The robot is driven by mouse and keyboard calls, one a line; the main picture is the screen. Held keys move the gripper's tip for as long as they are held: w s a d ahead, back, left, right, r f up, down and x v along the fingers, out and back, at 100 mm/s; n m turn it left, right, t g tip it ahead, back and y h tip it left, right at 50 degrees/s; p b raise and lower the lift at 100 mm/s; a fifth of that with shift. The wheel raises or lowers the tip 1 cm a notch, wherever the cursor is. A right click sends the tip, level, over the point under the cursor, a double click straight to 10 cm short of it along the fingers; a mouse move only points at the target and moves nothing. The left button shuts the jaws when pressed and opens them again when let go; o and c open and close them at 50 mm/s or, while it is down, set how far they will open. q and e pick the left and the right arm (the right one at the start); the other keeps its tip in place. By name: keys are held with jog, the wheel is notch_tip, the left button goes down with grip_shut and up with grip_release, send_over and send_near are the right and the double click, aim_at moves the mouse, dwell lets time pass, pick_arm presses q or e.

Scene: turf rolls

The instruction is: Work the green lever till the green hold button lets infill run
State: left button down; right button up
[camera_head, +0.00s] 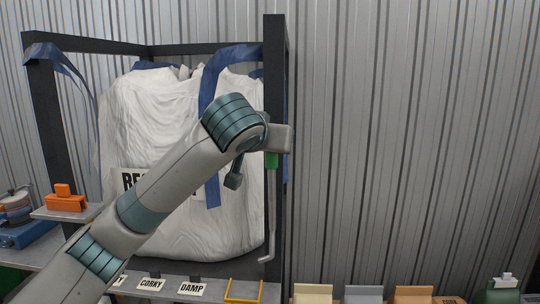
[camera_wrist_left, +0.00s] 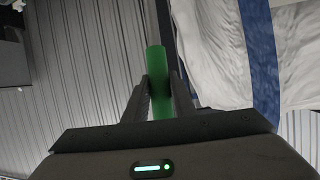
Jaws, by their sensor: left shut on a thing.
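The green lever (camera_head: 272,161) shows as a short green piece beside the black frame's right post, just under my left gripper (camera_head: 273,150). In the left wrist view the green lever (camera_wrist_left: 157,82) stands upright between the two dark fingers of my left gripper (camera_wrist_left: 160,88), which is shut on it. My wrist hides the lever's upper part in the head view. I cannot make out a green hold button in either view. My right gripper is not in view.
A large white bulk bag (camera_head: 150,120) with blue straps hangs in a black frame (camera_head: 275,80). A thin grey rod (camera_head: 273,215) runs down the right post. Labels, a yellow bracket (camera_head: 243,292) and several boxes line the bottom. An orange item (camera_head: 65,201) sits left.

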pick_arm(q)
jog(key=shift+w+r+g, duration=0.15)
jog(key=shift+w+g, duration=0.15)
jog(key=shift+w, duration=0.4)
jog(key=shift+w+r+g, duration=0.15)
jog(key=shift+w+g, duration=0.15)
jog(key=shift+w, duration=0.35)
jog(key=c, duration=1.5)
grip_release()
jog(key=shift+s, duration=0.1)
jog(key=shift+s+a+r+b, duration=0.1)
jog(key=shift+s+r+b, duration=0.05)
jog(key=shift+s+b, duration=0.25)
jog(key=shift+b+v, duration=3.85)
jog(key=shift+v, duration=4.35)
